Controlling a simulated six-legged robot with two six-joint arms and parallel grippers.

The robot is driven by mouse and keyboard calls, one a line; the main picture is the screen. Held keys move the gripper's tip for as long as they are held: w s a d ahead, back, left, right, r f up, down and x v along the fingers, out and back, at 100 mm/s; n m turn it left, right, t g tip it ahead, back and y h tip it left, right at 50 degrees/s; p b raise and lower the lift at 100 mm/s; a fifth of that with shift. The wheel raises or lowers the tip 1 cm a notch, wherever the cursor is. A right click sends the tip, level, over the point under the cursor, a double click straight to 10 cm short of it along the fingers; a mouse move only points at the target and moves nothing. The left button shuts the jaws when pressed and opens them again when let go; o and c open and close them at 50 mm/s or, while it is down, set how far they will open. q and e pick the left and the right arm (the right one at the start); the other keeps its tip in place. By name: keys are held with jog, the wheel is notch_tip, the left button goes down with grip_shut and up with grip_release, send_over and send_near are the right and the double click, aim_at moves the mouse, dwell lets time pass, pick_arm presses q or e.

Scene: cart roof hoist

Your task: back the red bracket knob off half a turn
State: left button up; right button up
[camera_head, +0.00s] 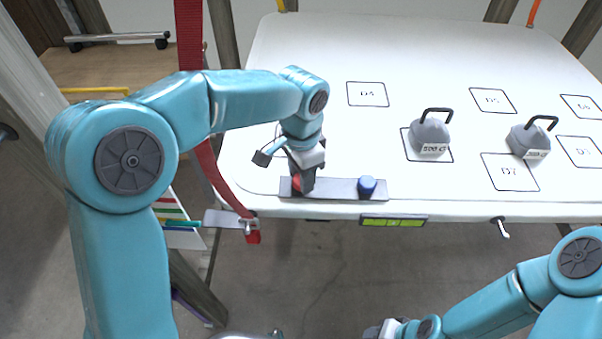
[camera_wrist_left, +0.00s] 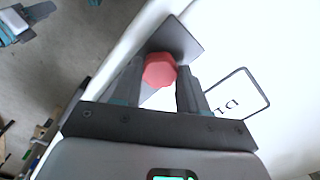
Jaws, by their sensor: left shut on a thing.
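The red bracket knob (camera_wrist_left: 160,70) sits between the two fingers of my left gripper (camera_wrist_left: 159,85) in the left wrist view. In the head view the left gripper (camera_head: 303,178) points down onto the grey bracket plate (camera_head: 332,188) at the table's front edge, and only a little of the red knob (camera_head: 296,184) shows beside it. The left gripper is shut on the knob. A blue knob (camera_head: 367,187) stands on the same plate to the right. My right gripper (camera_head: 385,329) is at the bottom edge, partly cut off; its jaws are not clear.
Two grey weights with black handles, one left (camera_head: 429,133) and one right (camera_head: 531,138), stand on the white table (camera_head: 330,50) with marked squares. A red strap (camera_head: 210,160) hangs at the table's left. A green display (camera_head: 393,221) and a small crank (camera_head: 500,227) are on the front edge.

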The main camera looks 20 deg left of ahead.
pick_arm(q)
jog(key=n, duration=0.4)
jog(key=shift+f+n+b, duration=0.1)
jog(key=shift+n+b, duration=0.2)
jog(key=n, duration=0.4)
jog(key=shift+d+n+b, duration=0.1)
jog(key=shift+n+b, duration=0.2)
jog(key=shift+b, duration=0.05)
jog(key=n, duration=0.4)
jog(key=shift+n+b, duration=0.3)
jog(key=shift+b, duration=0.05)
jog(key=n, duration=0.3)
jog(key=shift+n, duration=0.3)
jog(key=n+b, duration=0.1)
jog(key=n, duration=0.2)
jog(key=shift+n, duration=0.3)
jog(key=n, duration=0.3)
jog(key=shift+n, duration=0.3)
jog(key=n+b, duration=0.1)
jog(key=n, duration=0.5)
jog(key=shift+f, duration=0.1)
jog(key=shift+n, duration=0.4)
